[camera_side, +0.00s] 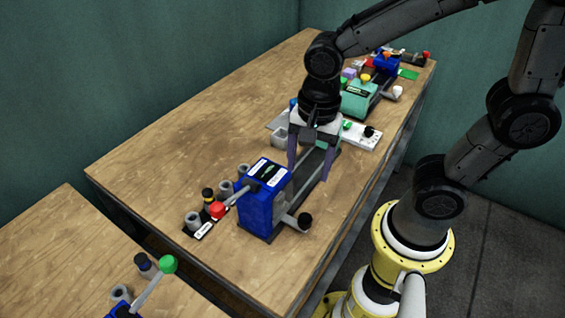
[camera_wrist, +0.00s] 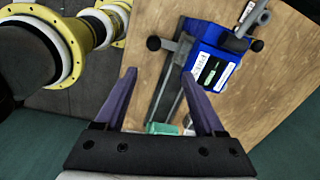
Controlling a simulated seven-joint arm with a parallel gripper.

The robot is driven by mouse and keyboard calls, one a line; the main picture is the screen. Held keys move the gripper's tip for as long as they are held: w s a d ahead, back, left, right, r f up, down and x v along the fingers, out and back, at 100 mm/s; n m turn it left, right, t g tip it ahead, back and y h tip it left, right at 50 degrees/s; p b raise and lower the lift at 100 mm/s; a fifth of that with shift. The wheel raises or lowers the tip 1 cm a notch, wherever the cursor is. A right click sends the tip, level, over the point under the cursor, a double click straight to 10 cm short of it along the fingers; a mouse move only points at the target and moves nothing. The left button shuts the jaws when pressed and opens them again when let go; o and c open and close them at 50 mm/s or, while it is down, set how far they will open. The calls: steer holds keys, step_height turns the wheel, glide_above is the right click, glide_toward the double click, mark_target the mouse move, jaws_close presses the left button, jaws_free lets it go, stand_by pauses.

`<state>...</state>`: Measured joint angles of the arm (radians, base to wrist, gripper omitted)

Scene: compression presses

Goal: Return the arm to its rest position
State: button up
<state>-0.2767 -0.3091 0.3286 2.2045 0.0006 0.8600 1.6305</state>
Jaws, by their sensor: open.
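My gripper (camera_side: 309,160) points down above the wooden table, just behind the near blue press (camera_side: 262,205). Its two purple fingers are spread apart with nothing between them. In the wrist view my gripper (camera_wrist: 165,105) is open over the press's dark rail, and the blue press (camera_wrist: 212,60) is beyond the fingertips. The press has a lever with a red knob (camera_side: 217,210) on its left and a black-knobbed handle (camera_side: 304,220) on its right. I cannot tell from the side view how high the fingertips are above the rail.
A teal press (camera_side: 358,99) stands behind my gripper, with another blue press (camera_side: 386,64) farther back. Small grey cylinders (camera_side: 193,220) stand left of the near press. A second table (camera_side: 60,250) with a green-knobbed lever (camera_side: 167,264) is at lower left. The main table's left side is bare.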

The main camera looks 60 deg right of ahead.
steer(key=s+d+r+n+t, duration=0.5)
steer(key=r+n, duration=0.3)
steer(key=n, duration=0.7)
steer(key=shift+s+d+r+n, duration=0.25)
steer(key=shift+s+d+n, duration=0.05)
steer(key=shift+s+d, duration=0.45)
